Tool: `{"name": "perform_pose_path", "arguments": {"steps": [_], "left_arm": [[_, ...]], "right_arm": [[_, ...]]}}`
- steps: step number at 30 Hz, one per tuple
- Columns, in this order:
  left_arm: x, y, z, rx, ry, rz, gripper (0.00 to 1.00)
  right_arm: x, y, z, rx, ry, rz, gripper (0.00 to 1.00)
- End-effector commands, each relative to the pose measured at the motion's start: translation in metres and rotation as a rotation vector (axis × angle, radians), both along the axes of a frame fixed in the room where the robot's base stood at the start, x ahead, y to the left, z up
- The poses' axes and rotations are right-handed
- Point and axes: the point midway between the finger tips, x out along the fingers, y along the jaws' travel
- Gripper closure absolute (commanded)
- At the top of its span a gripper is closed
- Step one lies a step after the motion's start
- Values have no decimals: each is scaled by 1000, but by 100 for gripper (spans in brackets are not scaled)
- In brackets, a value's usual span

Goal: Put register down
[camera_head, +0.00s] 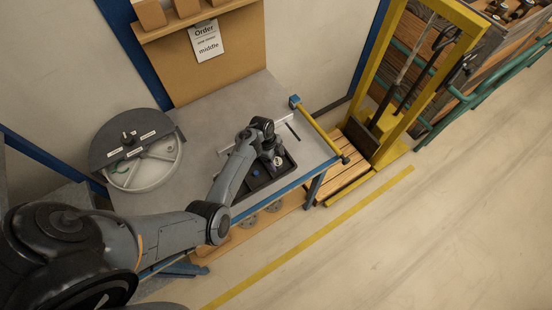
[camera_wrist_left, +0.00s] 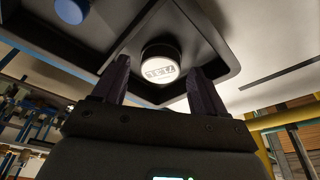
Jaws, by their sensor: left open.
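The register (camera_wrist_left: 161,62) is a short round piece with a dark rim and a white face with digits. It sits in the black tray (camera_wrist_left: 235,22), in the compartment nearest my gripper. My left gripper (camera_wrist_left: 158,76) is open, with one finger on each side of the register. Whether the fingers touch it, I cannot tell. In the head view my left gripper (camera_head: 274,160) reaches down over the tray (camera_head: 262,185) on the grey table, and the register (camera_head: 278,161) shows small by its fingers. My right gripper is not in view.
A blue round knob (camera_wrist_left: 72,10) is in the tray's other part. A round grey-and-white turntable (camera_head: 145,165) stands at the table's left. A yellow-topped rail (camera_head: 322,132) bounds the table's right end. The grey tabletop (camera_head: 215,110) behind the tray is mostly clear.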

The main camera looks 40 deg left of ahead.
Motion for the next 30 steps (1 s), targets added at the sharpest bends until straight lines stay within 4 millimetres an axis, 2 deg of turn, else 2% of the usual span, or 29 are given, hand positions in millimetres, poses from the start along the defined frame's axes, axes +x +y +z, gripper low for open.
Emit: {"name": "perform_pose_path", "arguments": {"steps": [5,15,23,26,30], "left_arm": [[-1,7,23,1,-3,1,28],[-6,22,83,1,-5,1,28],[-10,31,108,8,1,11,28],[-21,38,111,46,15,66,28],[-50,51,113,151,32,243,28]], "right_arm": [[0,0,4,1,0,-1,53],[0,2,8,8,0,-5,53],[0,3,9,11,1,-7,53],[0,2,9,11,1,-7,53],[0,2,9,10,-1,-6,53]]}}
